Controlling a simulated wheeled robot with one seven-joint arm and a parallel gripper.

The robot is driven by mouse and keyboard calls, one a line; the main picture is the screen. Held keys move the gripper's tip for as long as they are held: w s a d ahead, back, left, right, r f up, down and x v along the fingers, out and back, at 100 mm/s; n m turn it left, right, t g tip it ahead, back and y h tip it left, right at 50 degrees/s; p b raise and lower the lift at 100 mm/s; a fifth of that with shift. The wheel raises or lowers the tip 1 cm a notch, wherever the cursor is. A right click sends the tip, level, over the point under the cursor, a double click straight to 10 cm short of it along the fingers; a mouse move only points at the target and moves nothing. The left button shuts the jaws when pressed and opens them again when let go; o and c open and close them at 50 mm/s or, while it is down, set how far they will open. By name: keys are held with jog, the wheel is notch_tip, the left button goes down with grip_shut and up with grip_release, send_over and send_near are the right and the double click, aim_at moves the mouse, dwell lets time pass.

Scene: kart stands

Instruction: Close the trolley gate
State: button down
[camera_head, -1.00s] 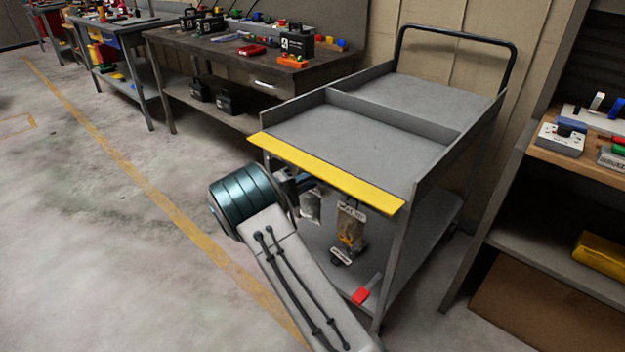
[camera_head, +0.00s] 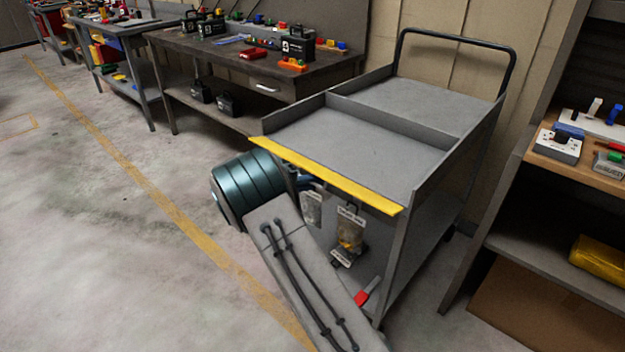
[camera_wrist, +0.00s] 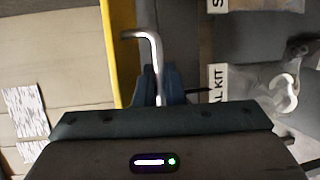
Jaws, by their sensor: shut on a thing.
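The grey trolley (camera_head: 432,190) stands at the centre right, with a yellow-faced gate (camera_head: 325,175) along the front edge of its upper deck. The gate shows as a narrow yellow band, and its exact tilt is hard to tell. My gripper (camera_wrist: 158,88) has blue fingers, shut on a bent grey metal rod (camera_wrist: 153,48) beside the yellow edge, which also shows in the wrist view (camera_wrist: 122,50). In the head view, my gripper (camera_head: 303,183) is just under the gate's left half, partly hidden by my arm.
Labelled clear bags (camera_head: 349,230) hang below the upper deck, close to my gripper. A red-ended item (camera_head: 362,298) is on the lower shelf. A workbench (camera_head: 255,88) stands behind left, a shelf unit (camera_head: 550,240) at right. The floor at left is clear.

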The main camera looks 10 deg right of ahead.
aim_at(319, 169)
notch_tip(319, 169, up, 3)
jog(key=n+g+y+p, duration=0.1)
jog(key=y+p, duration=0.3)
jog(key=shift+a, duration=0.1)
jog(key=r+g+y+p, duration=0.1)
jog(key=p, duration=0.1)
jog(key=r+n+g+y+p, duration=0.1)
jog(key=y+p, duration=0.1)
jog(key=p, duration=0.1)
jog(key=shift+d, duration=0.2)
jog(key=y+p, duration=0.1)
jog(key=g+p, duration=0.1)
jog(key=p, duration=0.1)
jog(key=r+y+p, duration=0.1)
jog(key=p, duration=0.1)
jog(key=shift+w+d+n+g+y, duration=0.25)
jog(key=shift+w+n+g+y, duration=0.05)
jog(key=shift+n+g, duration=0.1)
jog(key=y+p, duration=0.1)
jog(key=g+y+p, duration=0.1)
jog(key=shift+w+d+r+n+p, duration=0.1)
jog(key=shift+w+d+n+p, duration=0.05)
jog(key=shift+d+n+p, duration=0.15)
jog(key=c, duration=1.8)
grip_release()
